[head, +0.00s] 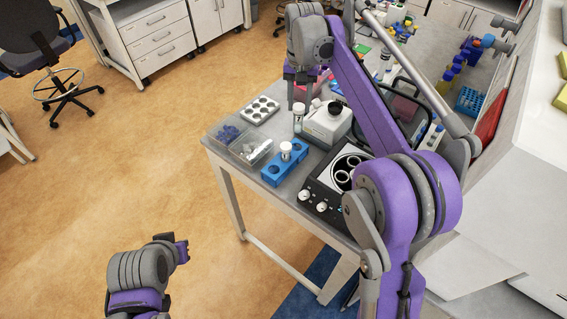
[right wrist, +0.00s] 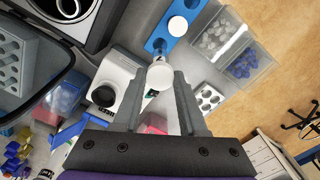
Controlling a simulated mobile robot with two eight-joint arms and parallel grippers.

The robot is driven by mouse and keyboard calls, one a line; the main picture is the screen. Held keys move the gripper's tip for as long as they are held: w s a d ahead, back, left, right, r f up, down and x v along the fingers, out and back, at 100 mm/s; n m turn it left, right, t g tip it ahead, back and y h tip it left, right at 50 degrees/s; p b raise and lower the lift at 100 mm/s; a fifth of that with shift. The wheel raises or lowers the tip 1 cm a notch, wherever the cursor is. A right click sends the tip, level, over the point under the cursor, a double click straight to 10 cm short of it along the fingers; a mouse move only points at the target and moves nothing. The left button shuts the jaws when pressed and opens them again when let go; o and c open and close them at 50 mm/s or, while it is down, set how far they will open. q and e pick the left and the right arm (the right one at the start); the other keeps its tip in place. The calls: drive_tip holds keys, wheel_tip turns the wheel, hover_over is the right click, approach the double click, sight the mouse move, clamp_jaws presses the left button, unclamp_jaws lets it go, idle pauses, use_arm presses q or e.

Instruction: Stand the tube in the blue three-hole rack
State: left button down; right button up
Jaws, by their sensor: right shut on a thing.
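My right gripper (head: 298,102) is shut on a white-capped tube (head: 298,120), which hangs upright below the fingers over the bench. In the right wrist view the tube's white end (right wrist: 159,76) shows between the fingertips (right wrist: 160,88). The blue three-hole rack (head: 270,178) lies on the bench nearer the front edge, apart from the held tube. Another white-capped tube (head: 286,148) stands in the rack; its cap (right wrist: 177,26) also shows in the right wrist view. My left gripper (head: 181,250) is low at the left, away from the bench; its fingers cannot be made out clearly.
A white device (head: 325,128) with a dark top stands close beside the held tube. A black machine with round openings (head: 318,188) sits right of the rack. Clear bins (head: 252,150) lie left of it. A grey tray with round wells (head: 260,109) lies behind them.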

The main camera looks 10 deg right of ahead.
sight(298, 118)
drive_tip(key=shift+s+f, duration=0.15)
drive_tip(key=shift+f, duration=0.5)
use_arm(q)
drive_tip(key=shift+s+f, duration=0.3)
drive_tip(key=shift+s, duration=0.05)
use_arm(e)
drive_tip(key=shift+r, duration=0.1)
use_arm(q)
drive_tip(key=shift+w, duration=0.1)
